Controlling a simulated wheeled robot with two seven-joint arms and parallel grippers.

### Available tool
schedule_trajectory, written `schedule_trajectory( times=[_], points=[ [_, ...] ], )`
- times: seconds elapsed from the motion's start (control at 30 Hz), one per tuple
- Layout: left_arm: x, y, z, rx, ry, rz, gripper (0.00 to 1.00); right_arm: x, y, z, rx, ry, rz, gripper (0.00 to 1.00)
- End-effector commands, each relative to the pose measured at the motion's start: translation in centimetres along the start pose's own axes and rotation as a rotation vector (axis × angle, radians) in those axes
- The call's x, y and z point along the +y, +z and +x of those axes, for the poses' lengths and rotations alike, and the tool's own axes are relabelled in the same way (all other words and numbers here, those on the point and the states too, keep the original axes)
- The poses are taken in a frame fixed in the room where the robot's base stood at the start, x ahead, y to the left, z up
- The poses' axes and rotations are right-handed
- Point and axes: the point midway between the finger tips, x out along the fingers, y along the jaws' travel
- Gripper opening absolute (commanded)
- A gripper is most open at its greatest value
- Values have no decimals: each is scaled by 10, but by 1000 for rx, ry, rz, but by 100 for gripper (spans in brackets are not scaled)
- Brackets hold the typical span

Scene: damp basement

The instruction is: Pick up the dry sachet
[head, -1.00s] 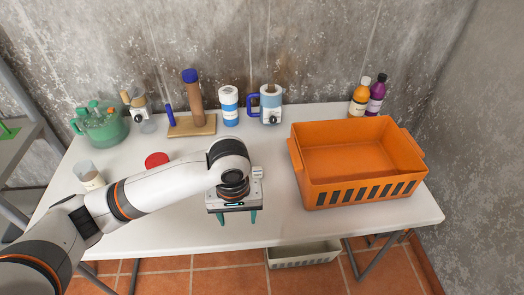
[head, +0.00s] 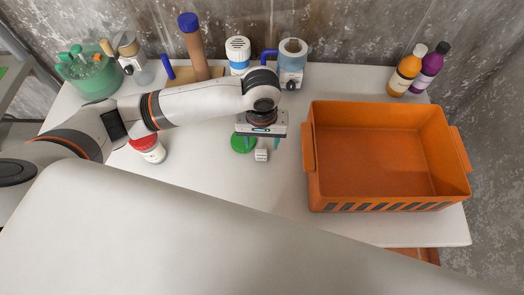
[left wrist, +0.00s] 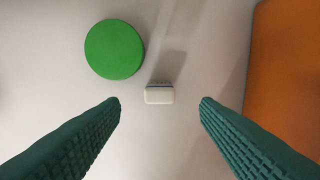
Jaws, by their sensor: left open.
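A small white block with a blue stripe (head: 261,155), likely the dry sachet, lies on the white table (head: 215,185). In the left wrist view the small white sachet (left wrist: 159,96) lies centred between and just beyond my fingertips, apart from both. My left gripper (head: 261,142) points down above the table, open and empty. Its two green ribbed fingers also show in the left wrist view (left wrist: 160,104). My right gripper is not in view.
A green round lid (left wrist: 114,49) is just left of the sachet. An orange crate (head: 318,190) stands close on the right. A red-capped jar (head: 152,152) is on the left. Bottles (head: 405,70), a mug (head: 291,65) and a green jug (head: 90,75) line the back.

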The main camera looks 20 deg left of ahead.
Motion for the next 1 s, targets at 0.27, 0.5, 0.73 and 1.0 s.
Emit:
schedule_trajectory(
  times=[0.27, 0.5, 0.73, 1.0],
  points=[
    [1, 0, 24, 0, 2, -2, 56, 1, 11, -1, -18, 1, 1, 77],
    [2, -2, 58, -1, 1, 0, 56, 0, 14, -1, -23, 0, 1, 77],
    [1, -2, 64, -3, 0, 1, 56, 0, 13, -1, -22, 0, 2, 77],
    [1, -2, 64, -3, 0, 1, 25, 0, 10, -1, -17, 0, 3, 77]
  ],
)
